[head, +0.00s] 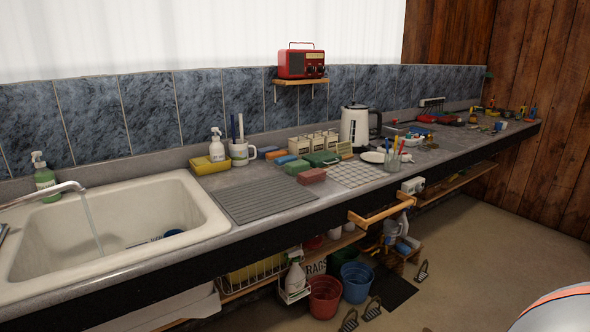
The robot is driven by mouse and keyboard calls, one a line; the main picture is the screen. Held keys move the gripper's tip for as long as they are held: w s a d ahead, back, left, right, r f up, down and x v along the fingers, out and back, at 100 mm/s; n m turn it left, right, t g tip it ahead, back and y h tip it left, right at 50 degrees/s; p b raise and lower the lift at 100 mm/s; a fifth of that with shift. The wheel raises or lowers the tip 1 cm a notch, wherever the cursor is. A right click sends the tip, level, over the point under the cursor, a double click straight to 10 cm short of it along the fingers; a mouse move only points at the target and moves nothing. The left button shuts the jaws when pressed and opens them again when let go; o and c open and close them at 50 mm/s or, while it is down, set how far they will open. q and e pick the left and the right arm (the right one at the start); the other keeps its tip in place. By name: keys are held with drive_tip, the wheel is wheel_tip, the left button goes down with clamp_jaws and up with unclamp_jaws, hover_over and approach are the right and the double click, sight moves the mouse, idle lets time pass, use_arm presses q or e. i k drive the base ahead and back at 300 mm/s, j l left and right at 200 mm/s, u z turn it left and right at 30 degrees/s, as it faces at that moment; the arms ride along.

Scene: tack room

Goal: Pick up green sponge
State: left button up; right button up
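A green block that looks like the green sponge (322,158) lies on the grey counter (235,180), in a group of colored blocks right of the sink.
The sink (110,235) with running water is at left. A ridged drying mat (265,200) lies in front of the blocks. A white mug (240,152), a kettle (355,127) and a cup of pens (393,162) stand nearby. A wooden rail (382,213) juts from the counter front.

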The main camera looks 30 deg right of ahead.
sight(294, 168)
drive_tip(key=i+l, duration=0.1)
drive_tip(key=l, duration=0.4)
drive_tip(key=l+z, duration=0.15)
drive_tip(key=l, duration=0.3)
drive_tip(key=i+l, duration=0.15)
drive_tip(key=l, duration=0.3)
drive_tip(key=i+l+z, duration=0.15)
drive_tip(key=l, duration=0.35)
